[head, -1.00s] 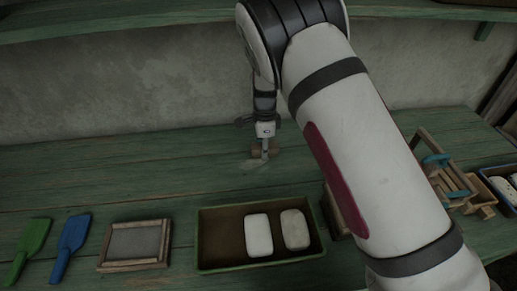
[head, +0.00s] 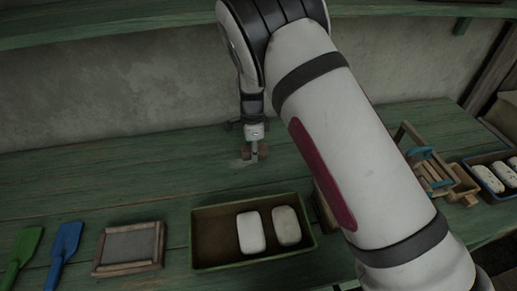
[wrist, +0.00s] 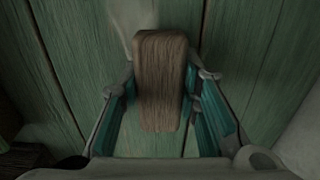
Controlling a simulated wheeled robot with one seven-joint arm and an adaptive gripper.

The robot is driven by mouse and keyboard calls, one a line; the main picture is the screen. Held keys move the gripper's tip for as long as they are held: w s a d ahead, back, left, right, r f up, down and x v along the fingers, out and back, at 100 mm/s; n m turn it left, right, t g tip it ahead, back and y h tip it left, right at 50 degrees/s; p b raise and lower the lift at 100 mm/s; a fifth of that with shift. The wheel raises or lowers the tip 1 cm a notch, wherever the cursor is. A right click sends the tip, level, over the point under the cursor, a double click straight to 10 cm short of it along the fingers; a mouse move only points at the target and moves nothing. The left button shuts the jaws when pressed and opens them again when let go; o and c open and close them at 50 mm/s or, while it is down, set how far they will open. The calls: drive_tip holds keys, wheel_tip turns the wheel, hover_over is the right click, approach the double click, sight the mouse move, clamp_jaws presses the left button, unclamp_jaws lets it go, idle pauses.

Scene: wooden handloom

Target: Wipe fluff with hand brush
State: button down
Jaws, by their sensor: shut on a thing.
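My gripper (head: 255,150) is shut on the hand brush, a brown wooden block (wrist: 161,80) held between the teal finger pads in the wrist view. In the head view the brush (head: 247,153) is at the green tabletop near the back wall. Its bristles are hidden beneath the block. A faint pale patch of fluff (head: 239,163) lies on the boards just left of and in front of the brush. A pale smear (wrist: 121,22) also shows beyond the brush's upper left in the wrist view.
In front stands a dark tray (head: 212,263) with two white blocks (head: 251,232). A wooden-framed panel (head: 130,248), a blue scraper (head: 66,243) and a green one (head: 24,247) lie left. A wooden device (head: 428,170) and blue crate (head: 473,168) stand right. The back left tabletop is clear.

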sight(242, 159)
drive_tip(key=shift+s+a, duration=0.4)
drive_tip(key=shift+a, duration=0.95)
drive_tip(key=shift+s+a, duration=0.4)
drive_tip(key=shift+a, duration=0.95)
drive_tip(key=shift+s+a, duration=0.4)
drive_tip(key=shift+a, duration=0.95)
drive_tip(key=shift+s+d+p, duration=0.1)
drive_tip(key=shift+s+p, duration=0.2)
drive_tip(key=shift+s, duration=0.4)
drive_tip(key=shift+w+d+f, duration=0.1)
drive_tip(key=shift+w+d, duration=0.1)
drive_tip(key=shift+d, duration=0.55)
drive_tip(key=shift+w+d+f, duration=0.15)
drive_tip(key=shift+d, duration=0.6)
drive_tip(key=shift+w+d+f, duration=0.1)
drive_tip(key=shift+w+d, duration=0.1)
drive_tip(key=shift+d, duration=0.55)
drive_tip(key=shift+w+d+r+p, duration=0.1)
drive_tip(key=shift+w+d, duration=0.2)
drive_tip(key=shift+d, duration=0.75)
drive_tip(key=shift+w+d+r+p, duration=0.1)
drive_tip(key=shift+w+d, duration=0.2)
drive_tip(key=shift+d, duration=0.7)
drive_tip(key=shift+w+d+p, duration=0.1)
drive_tip(key=shift+w+d, duration=0.2)
drive_tip(key=shift+d, duration=0.75)
